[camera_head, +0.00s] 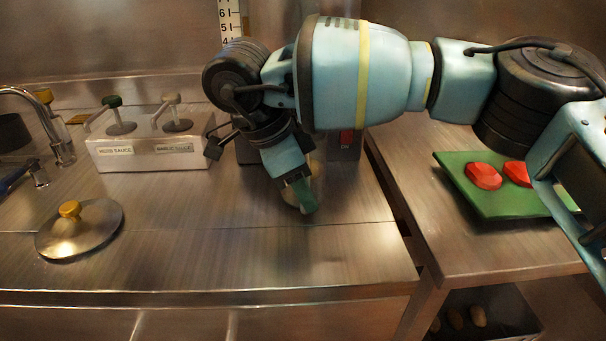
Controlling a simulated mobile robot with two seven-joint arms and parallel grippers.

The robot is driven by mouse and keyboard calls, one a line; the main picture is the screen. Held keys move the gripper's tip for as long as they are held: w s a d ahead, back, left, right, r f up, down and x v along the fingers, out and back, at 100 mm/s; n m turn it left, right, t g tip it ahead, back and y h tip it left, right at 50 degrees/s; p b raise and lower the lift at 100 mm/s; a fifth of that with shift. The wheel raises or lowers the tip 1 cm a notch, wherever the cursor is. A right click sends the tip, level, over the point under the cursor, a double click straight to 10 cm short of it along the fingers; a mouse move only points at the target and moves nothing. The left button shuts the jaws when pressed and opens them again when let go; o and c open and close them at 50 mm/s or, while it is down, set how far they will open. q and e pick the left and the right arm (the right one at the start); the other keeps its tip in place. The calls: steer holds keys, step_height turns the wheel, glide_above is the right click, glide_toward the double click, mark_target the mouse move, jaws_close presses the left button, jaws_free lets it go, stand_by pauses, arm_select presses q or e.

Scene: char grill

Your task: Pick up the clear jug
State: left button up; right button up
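My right arm reaches in from the right across the counter, and its gripper (303,196) points down at the middle of the steel counter. A pale, see-through rounded thing (319,172), which may be the clear jug, shows just behind and beside the fingers. Most of it is hidden by my gripper, so its handle and full shape do not show. I cannot tell whether the fingers are around it or only beside it, or whether they are open or shut. My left gripper is not in view.
A steel sauce holder (150,152) with two pump tops stands left of my gripper. A round lid with a yellow knob (70,210) lies front left. A faucet (30,100) is far left. A green board (500,205) with red patties lies right, across a gap. The front middle counter is clear.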

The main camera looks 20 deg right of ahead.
steer(key=shift+f, duration=0.1)
jaws_close()
steer(key=shift+r, duration=0.2)
stand_by(0.4)
